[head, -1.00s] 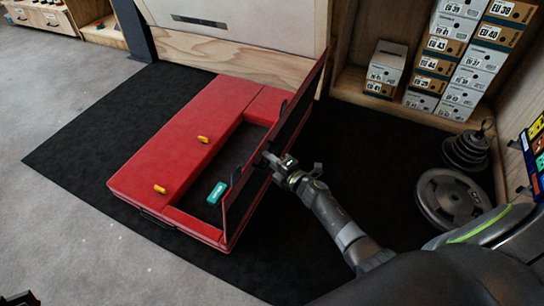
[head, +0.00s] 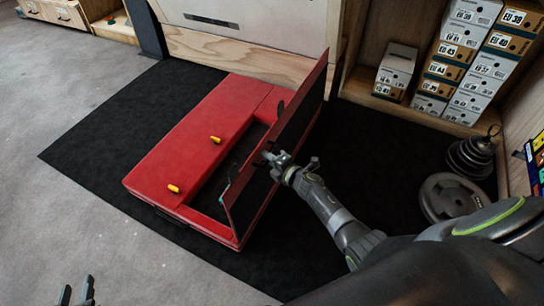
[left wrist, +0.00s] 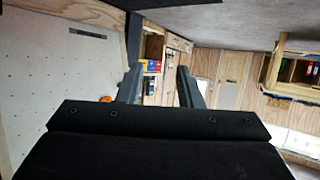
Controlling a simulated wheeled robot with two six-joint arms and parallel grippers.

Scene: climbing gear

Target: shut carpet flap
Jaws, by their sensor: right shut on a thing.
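The red crash pad (head: 185,140) lies flat on a black mat, with a dark open compartment along its right part. Its carpet flap (head: 300,112), a dark panel with red edging, stands steeply tilted along the right side of the compartment and hides part of it. My right gripper (head: 272,160) is shut on the flap near its middle. My left gripper (head: 78,293) is at the lower left over the grey floor, away from the pad. Its two fingers also show in the left wrist view (left wrist: 160,90), apart with nothing between them.
Two yellow pieces (head: 215,139) lie on the pad's top. A teal thing (head: 222,196) barely shows beside the flap. Shoe boxes (head: 455,60) fill a shelf at the right, above weight plates (head: 452,198). A wooden wall base (head: 235,52) stands behind the pad.

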